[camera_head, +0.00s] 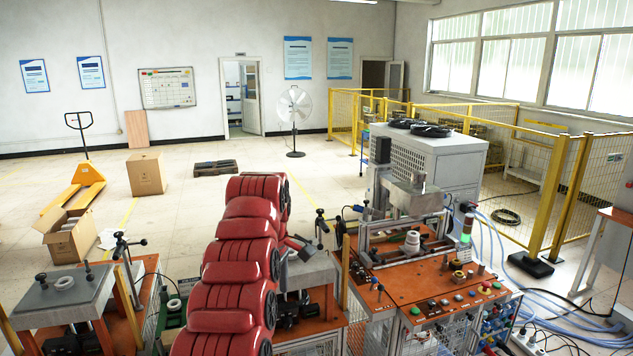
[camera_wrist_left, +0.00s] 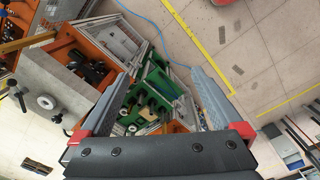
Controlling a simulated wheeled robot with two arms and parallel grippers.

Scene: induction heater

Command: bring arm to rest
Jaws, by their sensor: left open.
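My red jointed arm (camera_head: 235,265) rises through the lower middle of the head view, in front of the workstations. I cannot tell its gripper apart in that view. In the left wrist view my left gripper (camera_wrist_left: 160,85) has its two grey fingers spread wide, with nothing held between them. Beyond the fingers, and apart from them, lie green trays (camera_wrist_left: 155,76) with small parts. My right gripper shows in neither view.
Left of my arm is a grey-topped station (camera_head: 40,303) with a white ring (camera_head: 64,283). On the right is an orange bench (camera_head: 440,284) with a press, spool and buttons. Yellow fencing (camera_head: 553,195) stands behind. Cartons (camera_head: 146,174) and a pallet jack (camera_head: 87,172) are far left; mid-floor is open.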

